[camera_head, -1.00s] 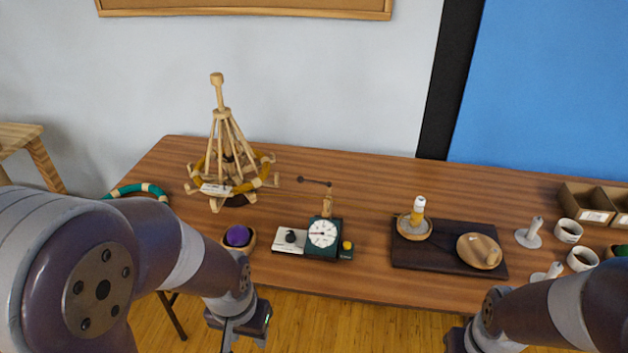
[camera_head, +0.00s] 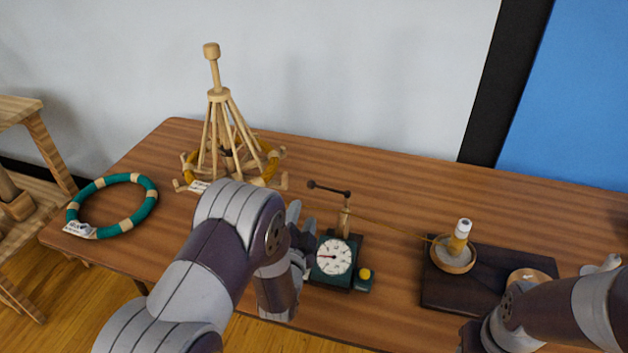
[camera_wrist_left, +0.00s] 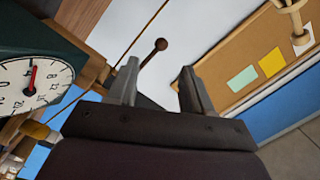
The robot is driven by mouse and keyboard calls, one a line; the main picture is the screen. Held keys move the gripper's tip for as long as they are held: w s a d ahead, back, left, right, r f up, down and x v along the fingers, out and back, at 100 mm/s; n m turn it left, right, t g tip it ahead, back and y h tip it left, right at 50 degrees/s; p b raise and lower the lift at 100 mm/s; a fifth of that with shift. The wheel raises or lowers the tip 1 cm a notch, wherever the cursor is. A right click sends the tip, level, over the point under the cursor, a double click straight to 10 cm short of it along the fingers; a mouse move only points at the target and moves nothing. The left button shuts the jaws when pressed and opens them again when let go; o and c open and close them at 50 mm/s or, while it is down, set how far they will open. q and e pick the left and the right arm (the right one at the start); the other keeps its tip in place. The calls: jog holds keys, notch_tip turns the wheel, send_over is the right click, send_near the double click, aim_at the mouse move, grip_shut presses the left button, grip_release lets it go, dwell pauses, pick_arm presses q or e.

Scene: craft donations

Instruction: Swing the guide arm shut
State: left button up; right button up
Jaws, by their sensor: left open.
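The guide arm (camera_head: 328,188) is a thin dark rod with a ball at its end, on top of a wooden post (camera_head: 345,222) behind a dark green box with a white dial (camera_head: 334,256). It points left and back from the post. My left gripper (camera_head: 300,222) is just left of the dial box, its fingers pointing up and partly hidden by my arm. In the left wrist view the gripper (camera_wrist_left: 156,85) is open and empty. The arm's ball (camera_wrist_left: 160,44) shows beyond and between the fingertips, and the dial (camera_wrist_left: 36,82) at left.
A wooden yarn swift (camera_head: 222,130) with a yellow skein stands behind left. A teal ring (camera_head: 112,232) lies on the table's left end. A yarn cone (camera_head: 459,238) stands on a wooden dish at right, a thread running from it toward the post. A dark board (camera_head: 436,293) lies there.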

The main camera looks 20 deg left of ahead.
aim_at(311, 185)
pick_arm(q)
jog(key=w, duration=0.7)
jog(key=w+a, duration=0.1)
jog(key=w, duration=0.3)
jog(key=shift+w+r, duration=0.1)
jog(key=shift+w, duration=0.15)
jog(key=shift+d, duration=0.1)
grip_shut()
